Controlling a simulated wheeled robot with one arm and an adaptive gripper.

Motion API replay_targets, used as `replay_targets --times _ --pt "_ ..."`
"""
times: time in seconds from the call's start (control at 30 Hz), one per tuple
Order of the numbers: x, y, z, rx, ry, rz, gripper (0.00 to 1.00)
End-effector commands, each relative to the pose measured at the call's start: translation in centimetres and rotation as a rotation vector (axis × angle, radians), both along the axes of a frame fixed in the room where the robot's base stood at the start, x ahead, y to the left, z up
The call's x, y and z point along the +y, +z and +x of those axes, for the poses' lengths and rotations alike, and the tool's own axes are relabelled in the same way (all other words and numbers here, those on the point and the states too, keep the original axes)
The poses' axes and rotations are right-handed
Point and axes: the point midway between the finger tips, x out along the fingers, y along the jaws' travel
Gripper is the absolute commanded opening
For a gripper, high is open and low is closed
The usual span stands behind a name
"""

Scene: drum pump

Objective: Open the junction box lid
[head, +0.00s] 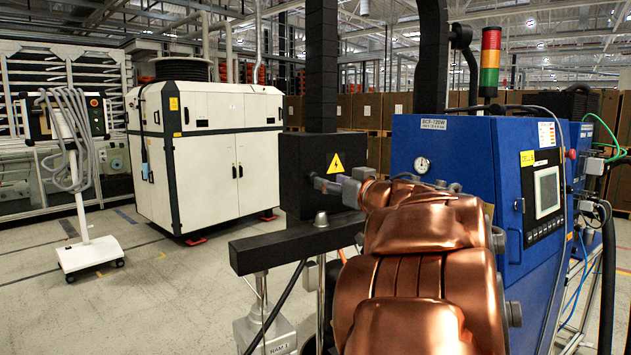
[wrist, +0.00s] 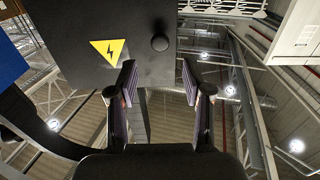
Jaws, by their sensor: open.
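The junction box (head: 300,155) is a dark box with a yellow lightning-bolt warning triangle, at the middle of the head view. Its flat dark lid (wrist: 85,22) fills the upper part of the wrist view and looks shut. A round black knob (wrist: 159,42) sits on the lid, right of the triangle (wrist: 108,50). My gripper (wrist: 159,82) is open and empty. Its two fingers point toward the lid's lower edge, with the knob above the gap between them in the wrist view. The gripper (head: 325,186) in the head view is in front of the box and hides the knob.
A blue machine (head: 455,150) with a gauge and screen stands close on the right, beside my copper-coloured arm. A dark horizontal beam (head: 285,246) runs below the box. A white cabinet (head: 205,150) and a wheeled stand (head: 92,250) are at left, with open floor around them.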

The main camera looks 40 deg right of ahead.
Motion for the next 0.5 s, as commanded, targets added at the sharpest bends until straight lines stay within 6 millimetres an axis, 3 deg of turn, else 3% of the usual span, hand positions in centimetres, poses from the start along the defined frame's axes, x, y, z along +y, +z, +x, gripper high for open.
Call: replay_targets --times 0.5 --pt "-0.3 0.1 6.2 -0.001 0.002 -0.002 0.50"
